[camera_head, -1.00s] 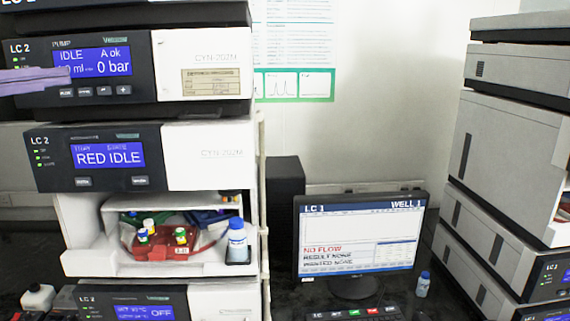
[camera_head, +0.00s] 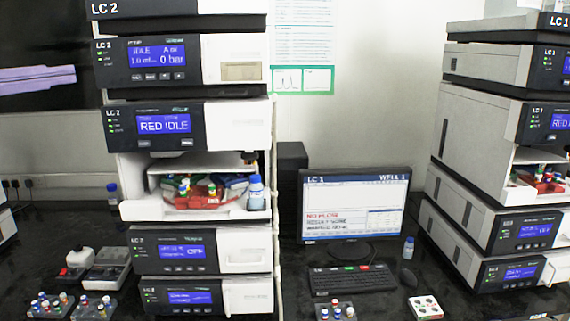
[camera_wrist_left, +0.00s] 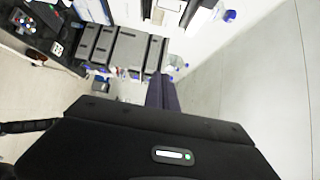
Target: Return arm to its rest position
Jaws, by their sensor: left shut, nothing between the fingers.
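My left gripper (camera_head: 70,77) shows at the far left edge of the head view as light purple fingers pointing right. Its fingers are shut with nothing between them. It is left of the LC 2 stack (camera_head: 232,125) and, in the picture, lies over a dark panel. In the left wrist view its purple fingers (camera_wrist_left: 162,90) are together and empty, in front of the dark gripper body. My right gripper is not in view.
The LC 2 stack holds a red tray (camera_head: 205,201) with several vials and a blue-capped bottle (camera_head: 256,194). A monitor (camera_head: 352,205) and keyboard (camera_head: 352,280) stand mid-bench. The LC 1 stack (camera_head: 487,130) is at right. Several vial racks line the front.

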